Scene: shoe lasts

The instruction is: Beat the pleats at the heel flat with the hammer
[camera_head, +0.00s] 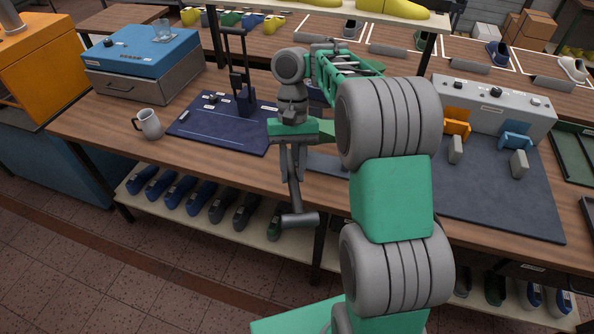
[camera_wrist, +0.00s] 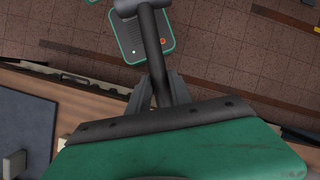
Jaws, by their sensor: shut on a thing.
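My gripper (camera_head: 292,165) is shut on the hammer (camera_head: 299,219) by its handle. The hammer hangs down in front of the bench's front edge, with its grey cylindrical head lowest and clear of everything. In the wrist view the dark handle of the hammer (camera_wrist: 152,45) runs up from between the fingers of my gripper (camera_wrist: 160,90), with tiled floor beyond it. I cannot make out a pleated heel in either view. My arm covers the middle of the bench, and a shoe there may be hidden.
A navy mat (camera_head: 205,132) with a black stand (camera_head: 241,85) lies left of my gripper. A grey mug (camera_head: 149,124) stands near the bench's front edge. A grey machine (camera_head: 490,103) stands behind a dark mat (camera_head: 490,205) at right. Several shoes line the shelf below.

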